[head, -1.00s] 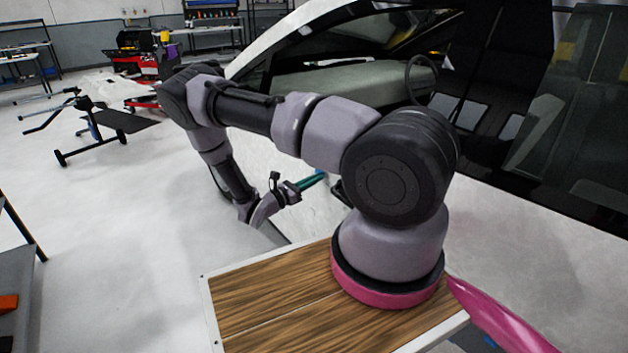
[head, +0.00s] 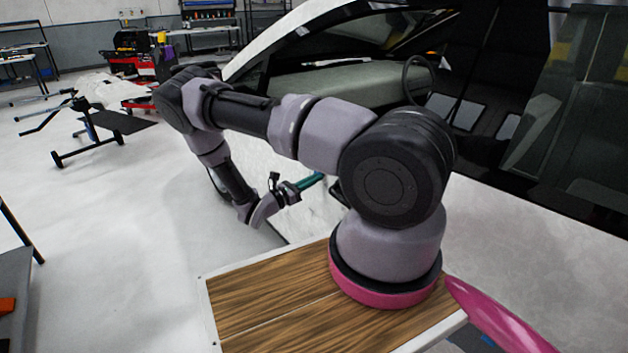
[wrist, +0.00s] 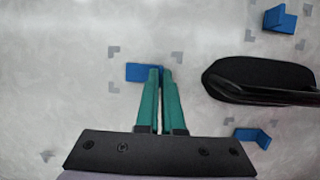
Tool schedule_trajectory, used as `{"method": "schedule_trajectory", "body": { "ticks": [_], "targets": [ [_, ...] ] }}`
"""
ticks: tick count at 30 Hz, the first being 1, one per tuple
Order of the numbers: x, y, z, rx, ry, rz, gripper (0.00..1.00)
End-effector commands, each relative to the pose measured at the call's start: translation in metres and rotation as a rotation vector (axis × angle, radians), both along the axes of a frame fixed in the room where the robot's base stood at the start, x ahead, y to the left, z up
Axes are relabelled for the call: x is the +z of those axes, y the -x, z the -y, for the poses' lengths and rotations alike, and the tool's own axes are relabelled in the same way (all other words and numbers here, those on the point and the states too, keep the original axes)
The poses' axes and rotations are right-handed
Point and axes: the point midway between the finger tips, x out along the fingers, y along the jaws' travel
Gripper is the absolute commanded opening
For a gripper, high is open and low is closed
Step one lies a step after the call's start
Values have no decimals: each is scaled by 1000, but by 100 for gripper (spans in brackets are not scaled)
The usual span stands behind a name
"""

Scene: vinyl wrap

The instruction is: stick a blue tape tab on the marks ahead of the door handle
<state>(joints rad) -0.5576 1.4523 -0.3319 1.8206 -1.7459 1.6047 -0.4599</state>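In the wrist view, a blue tape tab (wrist: 138,72) lies against the pale car panel (wrist: 60,95), between grey corner marks (wrist: 114,51) left of the black door handle (wrist: 240,80). My gripper (wrist: 160,69) has its two teal fingers nearly together, with the tab's raised right end between their tips. The fingertips cover part of that end, so its contact with the panel there is hidden. In the head view my gripper (head: 311,181) reaches the car's side, and the tab is too small to make out clearly.
Two more blue tabs sit on the panel near the handle: one upper right (wrist: 280,19), one below it (wrist: 253,137). The handle stands out right of the fingers. In the head view, a wheeled stand (head: 92,135) is at left; the floor between is clear.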

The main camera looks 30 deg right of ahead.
Motion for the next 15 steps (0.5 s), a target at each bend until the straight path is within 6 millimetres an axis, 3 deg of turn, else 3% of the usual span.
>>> {"method": "schedule_trajectory", "body": {
  "ticks": [8,11,12,15],
  "targets": [
    [0,0,1,-1,1,-1,0],
    [0,0,1,-1,1,-1,35],
    [0,0,1,-1,1,-1,39],
    [0,0,1,0,1,0,39]
  ]
}}
